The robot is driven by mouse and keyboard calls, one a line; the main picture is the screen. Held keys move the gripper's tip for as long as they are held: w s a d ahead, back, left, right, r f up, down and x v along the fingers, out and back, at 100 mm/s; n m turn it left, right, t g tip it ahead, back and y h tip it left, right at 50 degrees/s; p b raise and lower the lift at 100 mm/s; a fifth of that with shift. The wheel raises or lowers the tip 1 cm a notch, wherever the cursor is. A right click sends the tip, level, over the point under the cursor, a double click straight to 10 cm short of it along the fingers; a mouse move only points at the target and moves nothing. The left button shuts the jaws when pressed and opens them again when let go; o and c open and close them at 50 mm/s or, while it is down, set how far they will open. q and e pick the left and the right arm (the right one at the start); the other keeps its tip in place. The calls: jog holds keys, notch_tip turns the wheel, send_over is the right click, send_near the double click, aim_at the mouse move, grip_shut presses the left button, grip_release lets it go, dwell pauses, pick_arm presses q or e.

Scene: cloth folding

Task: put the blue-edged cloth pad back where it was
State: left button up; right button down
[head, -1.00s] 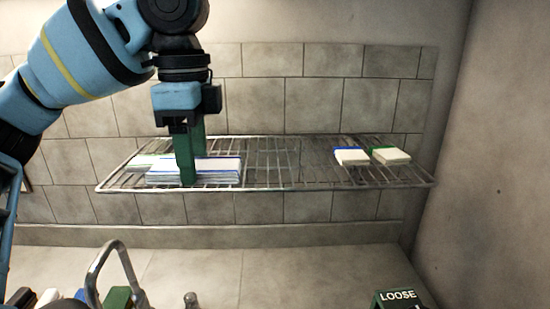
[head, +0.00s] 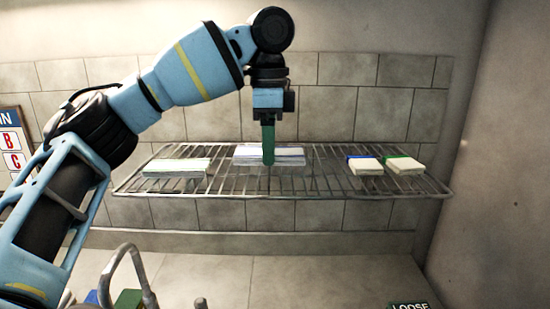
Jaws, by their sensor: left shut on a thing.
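A wide white folded cloth pad with blue edging (head: 289,154) is at the middle of the wire rack. My left gripper (head: 268,160) points down and is shut on this pad, its fingers hiding part of it. I cannot tell whether the pad touches the wires or hangs just above them. A smaller pale pad with a blue edge (head: 366,167) lies on the right part of the rack, apart from my gripper. My right gripper is not in view.
The wire rack (head: 330,195) runs along the tiled wall. A pale green-edged folded cloth (head: 177,168) lies at its left, and a small green-edged pad (head: 404,165) at its right. Bare wires show between the left cloth and the held pad. A tap (head: 125,265) stands below.

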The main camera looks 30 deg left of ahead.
pick_arm(q)
jog(key=shift+w+f, duration=0.1)
jog(key=shift+w, duration=0.75)
jog(key=shift+w+f, duration=0.1)
jog(key=shift+f, duration=1.65)
jog(key=shift+f, duration=0.15)
jog(key=o, duration=1)
notch_tip(320, 180, up, 12)
jog(key=shift+r, duration=0.15)
